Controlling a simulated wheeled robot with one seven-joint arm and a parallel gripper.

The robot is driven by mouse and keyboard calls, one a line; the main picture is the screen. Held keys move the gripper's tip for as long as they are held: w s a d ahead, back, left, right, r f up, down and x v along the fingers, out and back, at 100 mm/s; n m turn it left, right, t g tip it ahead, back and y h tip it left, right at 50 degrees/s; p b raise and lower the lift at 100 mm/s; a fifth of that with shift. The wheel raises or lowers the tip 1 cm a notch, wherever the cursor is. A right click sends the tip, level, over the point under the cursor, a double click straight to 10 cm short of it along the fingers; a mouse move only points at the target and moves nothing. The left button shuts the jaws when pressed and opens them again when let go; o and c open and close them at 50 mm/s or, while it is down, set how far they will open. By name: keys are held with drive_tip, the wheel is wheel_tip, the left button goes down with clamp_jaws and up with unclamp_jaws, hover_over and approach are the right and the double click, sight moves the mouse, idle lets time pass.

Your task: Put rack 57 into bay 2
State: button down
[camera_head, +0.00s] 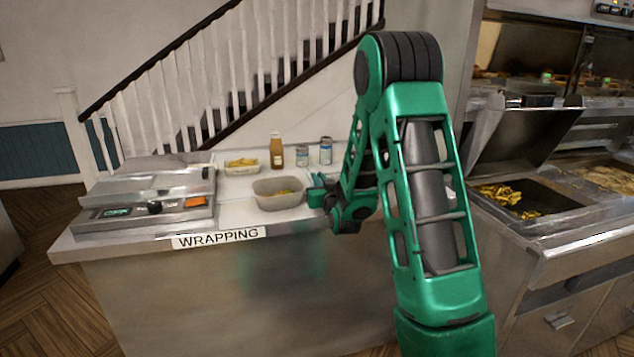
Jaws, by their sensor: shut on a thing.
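My green gripper (318,190) is at the right end of a small grey tub (266,200) on the wrapping counter. It is shut on the tub's right rim, as far as I can see. The tub looks upright and has some yellow food in it. The fingertips are small and partly hidden by the rim and wrist. I cannot tell whether the tub is resting on the counter or just above it. No number 57 and no bay 2 label can be read in this view.
The counter bears a "WRAPPING" sign (218,238), a wrapping machine (150,202), a tray of yellow food (241,167), a brown bottle (276,153) and two cans (302,156).

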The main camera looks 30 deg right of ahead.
drive_tip(key=shift+f, duration=0.1)
drive_tip(key=c, duration=1.9)
unclamp_jaws()
drive_tip(key=v, duration=0.5)
drive_tip(key=shift+a+r, duration=0.25)
drive_tip(key=shift+a, duration=0.1)
drive_tip(key=shift+s+f, duration=0.1)
drive_tip(key=shift+s, duration=0.45)
drive_tip(key=shift+v, duration=0.95)
drive_tip(key=shift+s+a, duration=0.3)
drive_tip(key=shift+s, duration=0.4)
drive_tip(key=shift+s+a, duration=0.2)
drive_tip(key=shift+s, duration=0.3)
